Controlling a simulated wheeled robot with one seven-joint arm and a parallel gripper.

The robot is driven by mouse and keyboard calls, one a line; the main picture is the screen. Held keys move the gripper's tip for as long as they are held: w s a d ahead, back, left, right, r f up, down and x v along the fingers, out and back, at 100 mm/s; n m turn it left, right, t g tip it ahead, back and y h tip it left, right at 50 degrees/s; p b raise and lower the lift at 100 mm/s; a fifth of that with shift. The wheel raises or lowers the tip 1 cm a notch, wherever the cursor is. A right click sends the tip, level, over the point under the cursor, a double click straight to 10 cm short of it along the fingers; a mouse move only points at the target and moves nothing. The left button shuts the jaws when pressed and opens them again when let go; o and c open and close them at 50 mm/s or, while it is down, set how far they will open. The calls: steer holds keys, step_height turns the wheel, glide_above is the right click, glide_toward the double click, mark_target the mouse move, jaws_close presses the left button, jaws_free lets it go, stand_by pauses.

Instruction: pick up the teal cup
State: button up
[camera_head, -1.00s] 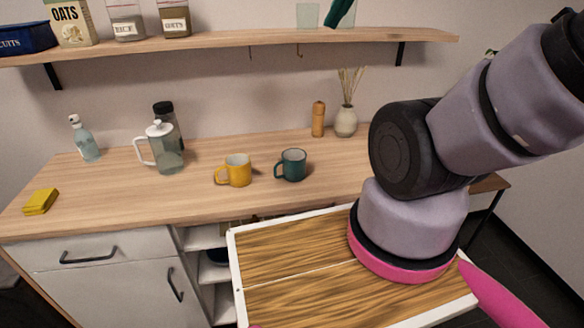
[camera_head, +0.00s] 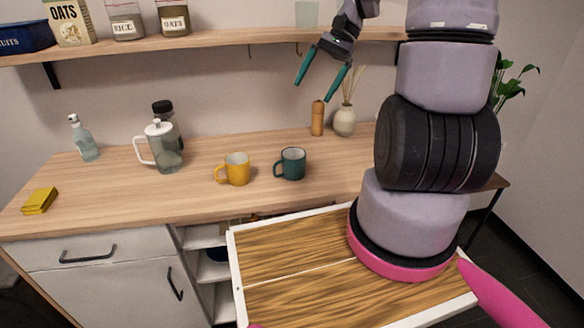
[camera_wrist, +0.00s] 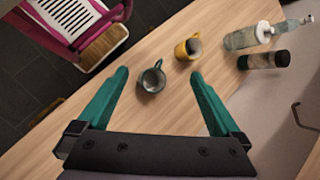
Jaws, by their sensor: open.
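The teal cup (camera_head: 290,163) stands upright on the wooden counter, with its handle to the left in the head view. In the wrist view the teal cup (camera_wrist: 152,79) shows between and beyond the fingertips. My gripper (camera_head: 322,78) is open and empty, with teal fingers pointing down, above and behind the cup in the head view. In the wrist view my gripper (camera_wrist: 160,72) has its fingers spread wide, and nothing is between them at close range.
A yellow mug (camera_head: 236,169) stands just left of the teal cup. A glass pitcher (camera_head: 161,147), dark-lidded jar (camera_head: 165,112), pepper mill (camera_head: 317,118) and vase (camera_head: 345,121) are on the counter (camera_head: 110,195). A shelf (camera_head: 220,39) runs above, close to my gripper.

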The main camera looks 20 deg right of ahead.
steer(key=w+d+f+m+g+y, duration=0.1)
steer(key=w+f+m+y, duration=0.1)
steer(key=f, duration=0.3)
steer(key=w+d+f+m+y, duration=0.1)
steer(key=f+y, duration=0.2)
steer(key=f, duration=0.3)
steer(key=m+t+y, duration=0.3)
steer(key=m+y, duration=0.3)
glide_toward(299, 157)
steer(key=a, duration=0.1)
steer(key=s+a+r, duration=0.1)
steer(key=a, duration=0.1)
steer(key=s+a+r, duration=0.1)
steer(key=a, duration=0.1)
steer(key=shift+a, duration=0.1)
steer(key=shift+a+f+y, duration=0.1)
steer(key=shift+f+y, duration=0.2)
steer(key=shift+f, duration=0.2)
steer(key=a, duration=0.5)
steer(key=shift+w+a, duration=0.1)
steer(key=shift+w, duration=0.1)
steer(key=shift+a+r, duration=0.1)
steer(key=shift+a, duration=1.25)
steer(key=shift+a+r, duration=0.15)
steer(key=shift+a, duration=1.2)
steer(key=c, duration=1.3)
steer(key=shift+r, duration=5.05)
